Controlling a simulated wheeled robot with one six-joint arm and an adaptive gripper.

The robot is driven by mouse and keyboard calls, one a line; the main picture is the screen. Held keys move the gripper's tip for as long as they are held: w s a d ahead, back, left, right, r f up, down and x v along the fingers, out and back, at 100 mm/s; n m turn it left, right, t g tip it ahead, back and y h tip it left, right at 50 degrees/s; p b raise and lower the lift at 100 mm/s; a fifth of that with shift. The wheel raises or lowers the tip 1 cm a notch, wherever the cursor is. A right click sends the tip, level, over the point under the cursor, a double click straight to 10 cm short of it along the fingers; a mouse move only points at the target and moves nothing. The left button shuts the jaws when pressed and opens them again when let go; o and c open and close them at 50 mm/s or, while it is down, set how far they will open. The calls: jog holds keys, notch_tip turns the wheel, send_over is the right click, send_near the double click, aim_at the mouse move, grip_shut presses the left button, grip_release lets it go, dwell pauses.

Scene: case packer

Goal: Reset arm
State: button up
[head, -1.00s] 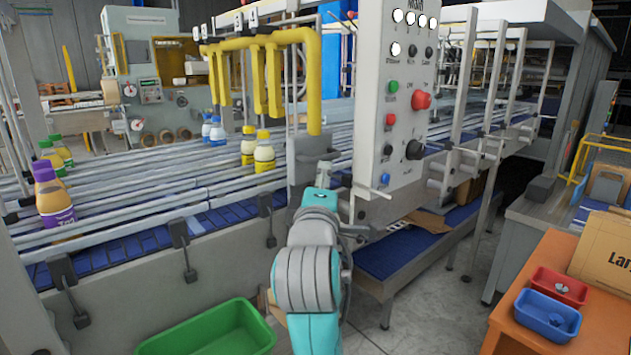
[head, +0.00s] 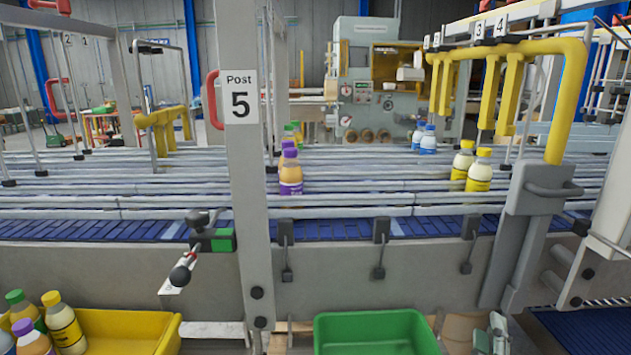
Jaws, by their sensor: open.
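Only a small grey and teal piece of my arm shows at the bottom right edge of the head view. My gripper's fingers are not in view, so I see neither their opening nor anything between them.
A conveyor (head: 350,228) with rails crosses the view, carrying purple-labelled (head: 290,175), yellow (head: 479,172) and blue-capped (head: 428,140) bottles. Post 5 (head: 246,190) stands in front. A green bin (head: 375,325) and a yellow bin (head: 140,325) holding several bottles sit below. A black-knobbed lever (head: 183,272) sticks out.

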jog(key=s+a+f+m+y, duration=0.1)
jog(key=s+a+f+y, duration=0.25)
jog(key=s+f, duration=0.55)
jog(key=s+a+f+m+y, duration=0.1)
jog(key=s+a+f+y, duration=0.1)
jog(key=s+a+f, duration=0.55)
jog(key=s+f+m+g+y, duration=0.1)
jog(key=s+f+m, duration=0.1)
jog(key=s, duration=0.9)
jog(key=s+f+m+g+y, duration=0.1)
jog(key=s+m, duration=0.4)
jog(key=s, duration=0.7)
jog(key=shift+a+f, duration=0.15)
jog(key=shift+f, duration=0.4)
